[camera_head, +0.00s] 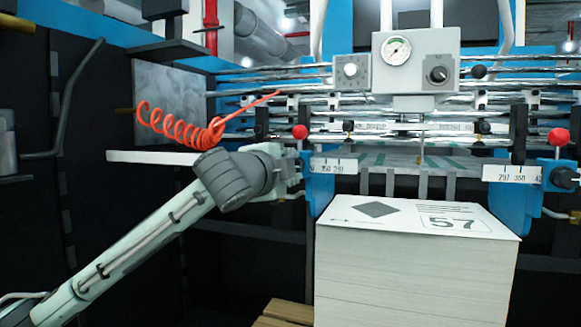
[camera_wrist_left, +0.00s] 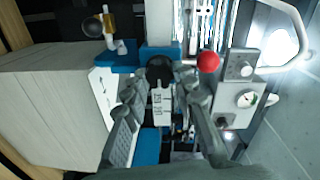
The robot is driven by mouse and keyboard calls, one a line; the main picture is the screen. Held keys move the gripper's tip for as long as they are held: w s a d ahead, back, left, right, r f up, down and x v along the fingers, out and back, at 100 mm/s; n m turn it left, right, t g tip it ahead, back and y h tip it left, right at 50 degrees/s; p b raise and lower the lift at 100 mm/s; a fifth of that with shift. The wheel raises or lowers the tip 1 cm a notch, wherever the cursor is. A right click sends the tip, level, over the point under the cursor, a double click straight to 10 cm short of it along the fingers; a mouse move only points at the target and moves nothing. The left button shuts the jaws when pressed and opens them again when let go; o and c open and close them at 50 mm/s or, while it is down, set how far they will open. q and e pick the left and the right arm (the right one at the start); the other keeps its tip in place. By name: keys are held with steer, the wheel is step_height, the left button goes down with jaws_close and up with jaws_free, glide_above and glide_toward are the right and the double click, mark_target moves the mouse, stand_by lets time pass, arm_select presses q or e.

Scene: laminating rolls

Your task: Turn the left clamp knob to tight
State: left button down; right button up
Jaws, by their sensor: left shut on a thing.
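The left clamp knob (camera_wrist_left: 158,68) is a dark round knob beside the white scale plate (camera_wrist_left: 161,103) in the left wrist view. My left gripper (camera_wrist_left: 160,75) has its fingertips on either side of the knob and is shut on it. In the head view my left gripper (camera_head: 297,172) reaches the left end of the left scale plate (camera_head: 335,166) and hides the knob. The knob's turn position cannot be told. The matching black right clamp knob (camera_head: 566,178) shows beside the right scale plate (camera_head: 512,174). My right gripper is not in view.
A red ball handle (camera_head: 300,131) stands just above my left gripper. A coiled orange hose (camera_head: 180,127) hangs above my forearm. A tall paper stack (camera_head: 415,275) stands to the right, below the rollers. A gauge box (camera_head: 415,62) sits above.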

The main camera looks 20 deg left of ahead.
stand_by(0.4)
arm_select(q)
steer(key=c, duration=1.2)
jaws_free()
steer(key=s, duration=1.2)
steer(key=shift+a+r, duration=0.2)
steer(key=shift+r, duration=0.15)
